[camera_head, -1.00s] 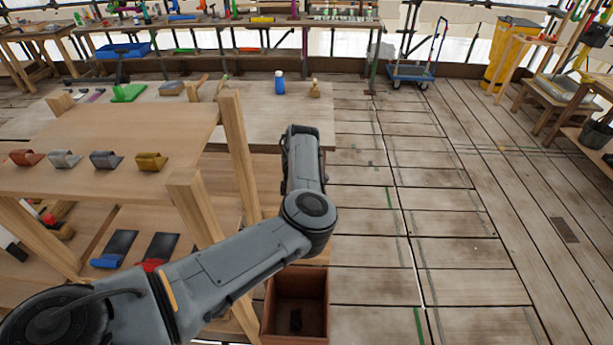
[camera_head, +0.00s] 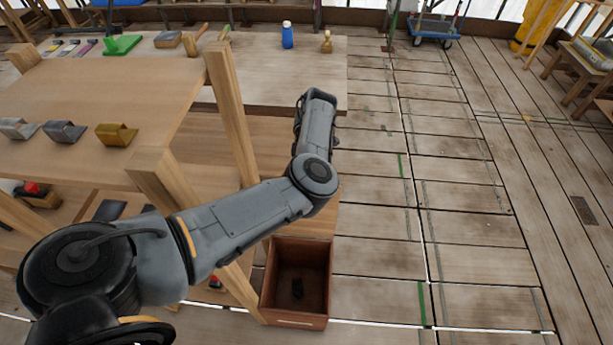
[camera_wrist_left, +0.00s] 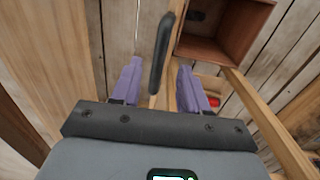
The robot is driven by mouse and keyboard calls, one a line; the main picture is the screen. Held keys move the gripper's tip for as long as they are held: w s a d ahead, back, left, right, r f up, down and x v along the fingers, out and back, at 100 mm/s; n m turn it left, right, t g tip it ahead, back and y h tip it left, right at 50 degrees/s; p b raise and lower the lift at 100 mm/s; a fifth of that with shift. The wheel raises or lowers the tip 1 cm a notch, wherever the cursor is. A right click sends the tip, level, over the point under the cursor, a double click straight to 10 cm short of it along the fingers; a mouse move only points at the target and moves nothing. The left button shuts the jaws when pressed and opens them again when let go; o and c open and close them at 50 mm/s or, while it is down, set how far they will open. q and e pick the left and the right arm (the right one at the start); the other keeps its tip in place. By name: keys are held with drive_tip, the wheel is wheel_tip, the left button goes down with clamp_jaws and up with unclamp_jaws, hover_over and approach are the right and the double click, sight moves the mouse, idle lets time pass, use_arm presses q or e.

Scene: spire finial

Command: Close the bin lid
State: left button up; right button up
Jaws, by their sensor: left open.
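A brown open-topped bin (camera_head: 297,282) stands on the floor at the bottom centre of the head view, with a small dark thing inside. The bin also shows at the top right of the left wrist view (camera_wrist_left: 226,36). I cannot clearly make out its lid. My left gripper (camera_wrist_left: 159,66) shows in the left wrist view with its two purple fingers apart. A dark rounded bar (camera_wrist_left: 160,55) appears between the fingers; I cannot tell what it belongs to or whether it is touched. The head view does not show the left gripper's fingers. My right gripper is not in view.
A wooden rack (camera_head: 95,100) with metal clips stands left of my arm, its posts close to it. A low table (camera_head: 265,75) behind holds a blue bottle (camera_head: 287,35). Plank floor (camera_head: 470,220) on the right is mostly clear.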

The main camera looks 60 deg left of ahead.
use_arm(q)
drive_tip(key=shift+a+f+b, duration=0.1)
drive_tip(key=shift+f+b, duration=0.8)
drive_tip(key=shift+f, duration=0.9)
clamp_jaws()
